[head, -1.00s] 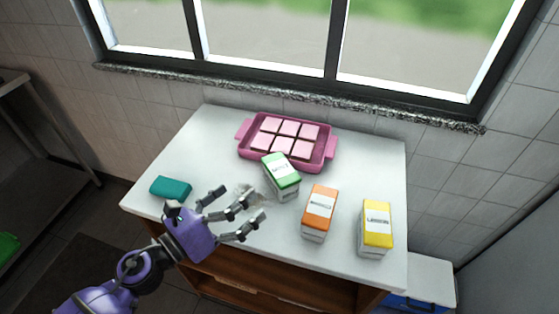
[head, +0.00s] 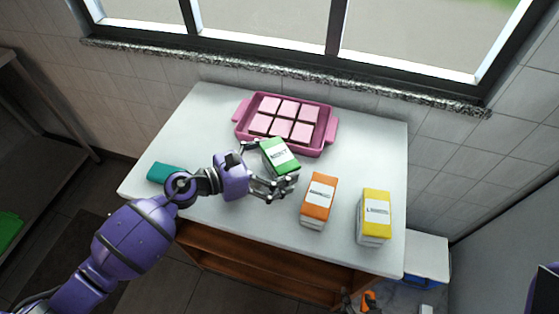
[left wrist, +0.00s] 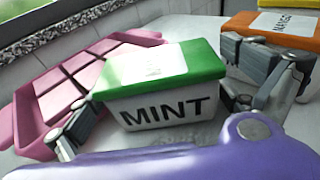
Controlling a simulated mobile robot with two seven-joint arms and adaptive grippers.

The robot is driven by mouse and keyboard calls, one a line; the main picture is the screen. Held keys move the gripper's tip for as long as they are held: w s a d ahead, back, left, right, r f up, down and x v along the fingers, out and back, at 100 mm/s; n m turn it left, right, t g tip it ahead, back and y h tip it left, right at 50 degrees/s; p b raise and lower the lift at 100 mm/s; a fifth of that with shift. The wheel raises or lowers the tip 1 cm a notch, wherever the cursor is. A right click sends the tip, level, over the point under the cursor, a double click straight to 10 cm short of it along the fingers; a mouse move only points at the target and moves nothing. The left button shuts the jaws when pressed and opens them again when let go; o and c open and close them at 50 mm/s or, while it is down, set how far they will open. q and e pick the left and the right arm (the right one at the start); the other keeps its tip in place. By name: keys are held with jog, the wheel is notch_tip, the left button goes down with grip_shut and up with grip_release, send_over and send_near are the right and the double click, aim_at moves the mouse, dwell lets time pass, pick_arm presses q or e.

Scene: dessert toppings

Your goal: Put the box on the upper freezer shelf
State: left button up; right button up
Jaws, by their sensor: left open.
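The mint box (head: 281,157) is a white carton with a green lid. It stands on the white table top just in front of a pink tray. My left gripper (head: 262,167) is open, with its fingers on either side of the mint box. The left wrist view shows the box (left wrist: 158,82) with its word MINT facing the palm, between the spread fingers of the gripper (left wrist: 170,105). I cannot tell whether any finger touches it. No freezer shelf is recognisable.
The pink tray (head: 327,135) with several pink squares lies behind the mint box. An orange-lidded box (head: 318,198) and a yellow-lidded box (head: 375,216) stand to the right. A teal box (head: 163,172) lies at the table's left. The table's (head: 205,118) back left is clear.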

pick_arm(q)
jog(key=shift+d+f, duration=0.1)
jog(key=shift+d, duration=0.1)
jog(key=c, duration=1.3)
jog(key=shift+w, duration=0.1)
jog(key=shift+c, duration=0.7)
jog(key=shift+r, duration=0.2)
